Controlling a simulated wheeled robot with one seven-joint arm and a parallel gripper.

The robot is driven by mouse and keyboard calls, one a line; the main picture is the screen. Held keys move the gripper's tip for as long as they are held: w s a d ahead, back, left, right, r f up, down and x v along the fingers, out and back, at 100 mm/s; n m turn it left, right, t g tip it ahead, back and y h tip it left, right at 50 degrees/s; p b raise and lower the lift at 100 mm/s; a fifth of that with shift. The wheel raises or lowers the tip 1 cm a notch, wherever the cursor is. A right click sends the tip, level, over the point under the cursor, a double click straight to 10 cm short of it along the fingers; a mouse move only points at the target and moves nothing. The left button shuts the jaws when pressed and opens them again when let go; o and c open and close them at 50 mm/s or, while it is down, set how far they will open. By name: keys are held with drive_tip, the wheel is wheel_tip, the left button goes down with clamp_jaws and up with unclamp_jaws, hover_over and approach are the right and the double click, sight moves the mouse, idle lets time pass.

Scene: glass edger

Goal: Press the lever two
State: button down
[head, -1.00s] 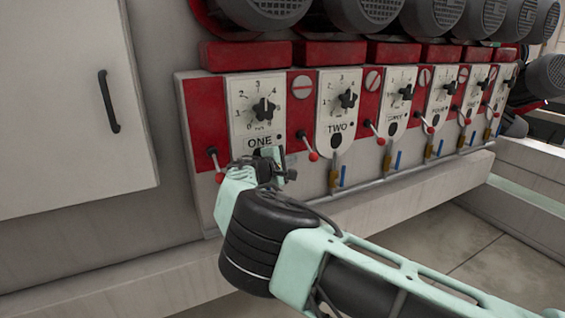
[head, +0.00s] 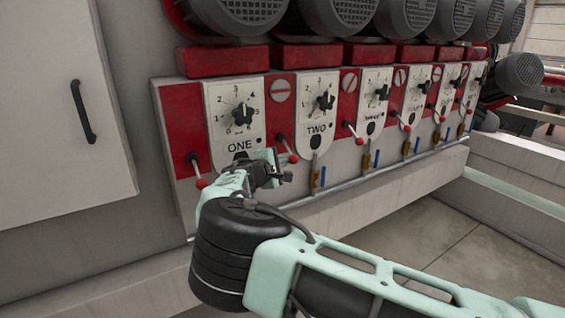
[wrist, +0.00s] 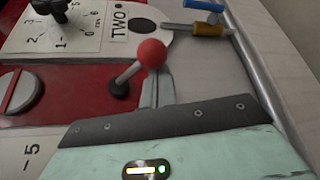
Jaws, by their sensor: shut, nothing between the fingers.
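In the wrist view, the red ball (wrist: 151,53) stands just beyond the dark edge of my gripper's housing, near the label "TWO". The TWO plate (head: 318,130) is white with a black knob. My gripper (head: 281,172) is shut and empty, just below and left of this red ball in the head view. I cannot tell whether it touches the lever.
The ONE plate (head: 240,115) and its red-ball lever (head: 201,184) are to the left. Several similar plates and levers run to the right. A blue-handled valve (head: 323,177) and a long pipe (head: 345,184) lie below. A cabinet door (head: 60,110) is at far left.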

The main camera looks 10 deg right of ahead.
sight(287, 146)
drive_tip(key=shift+s+r+g+p, duration=0.2)
drive_tip(key=shift+g+p, duration=0.1)
drive_tip(key=shift+p, duration=0.1)
drive_tip(key=shift+d+r+n+p, duration=0.1)
drive_tip(key=shift+r+n+p, duration=0.05)
drive_tip(key=shift+n+p, duration=0.25)
drive_tip(key=r+n+g+p, duration=0.1)
drive_tip(key=n+p, duration=0.1)
drive_tip(key=p, duration=0.1)
drive_tip(key=s+r+n+g+p, duration=0.1)
drive_tip(key=r+n+g+p, duration=0.3)
drive_tip(key=p, duration=0.1)
drive_tip(key=shift+s+d+r+p, duration=0.15)
drive_tip(key=shift+s+d+p, duration=0.15)
drive_tip(key=shift+s, duration=0.1)
drive_tip(key=shift+r, duration=0.15)
idle(0.6)
